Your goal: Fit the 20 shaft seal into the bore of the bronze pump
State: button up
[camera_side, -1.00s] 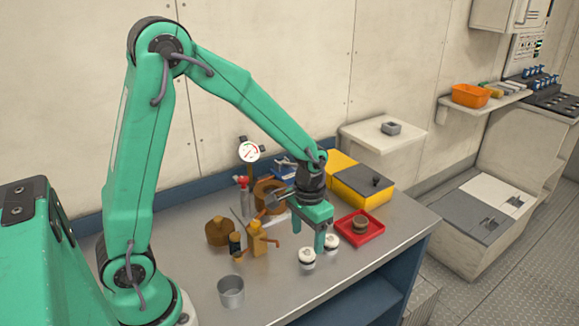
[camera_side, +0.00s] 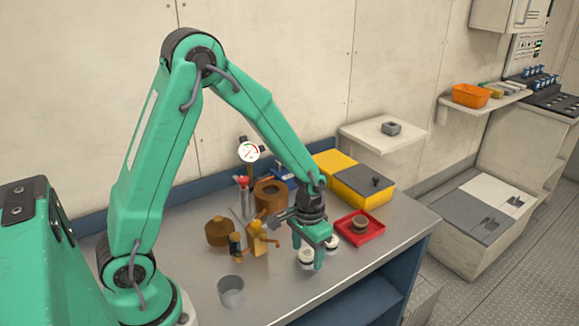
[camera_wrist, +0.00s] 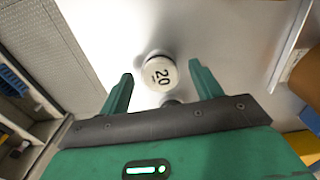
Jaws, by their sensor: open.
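A white round seal marked 20 (camera_wrist: 160,74) shows in the wrist view, between and just beyond the tips of my open gripper (camera_wrist: 160,70). In the side view my gripper (camera_side: 308,257) is low over the bench at a white seal (camera_side: 305,259), which one finger partly hides. A second white seal (camera_side: 333,243) stands just to the right, partly hidden by the gripper. I cannot read markings in the side view. The bronze pump appears to be the brown round body with a dark opening (camera_side: 270,189), behind my gripper. Nothing is held.
A red tray (camera_side: 371,235) with a brown ring part is right of my gripper. Brown fittings (camera_side: 219,231), a brass piece (camera_side: 257,241), a gauge (camera_side: 250,152) and a metal cup (camera_side: 231,291) stand to the left. A yellow box (camera_side: 375,190) is behind. The bench front is clear.

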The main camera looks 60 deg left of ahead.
aim_at(308, 255)
dwell(0.4)
jog(key=c, duration=1.1)
jog(key=shift+r, duration=0.2)
jog(key=shift+r, duration=0.55)
jog(key=r, duration=0.3)
jog(key=shift+s+d, duration=0.15)
jog(key=shift+d, duration=0.1)
jog(key=s+d+r, duration=0.2)
jog(key=d, duration=0.1)
jog(key=s+d+r, duration=0.2)
jog(key=d, duration=0.1)
jog(key=s+d+r, duration=0.2)
jog(key=d, duration=0.1)
jog(key=shift+d+r, duration=0.15)
jog(key=shift+r, duration=0.1)
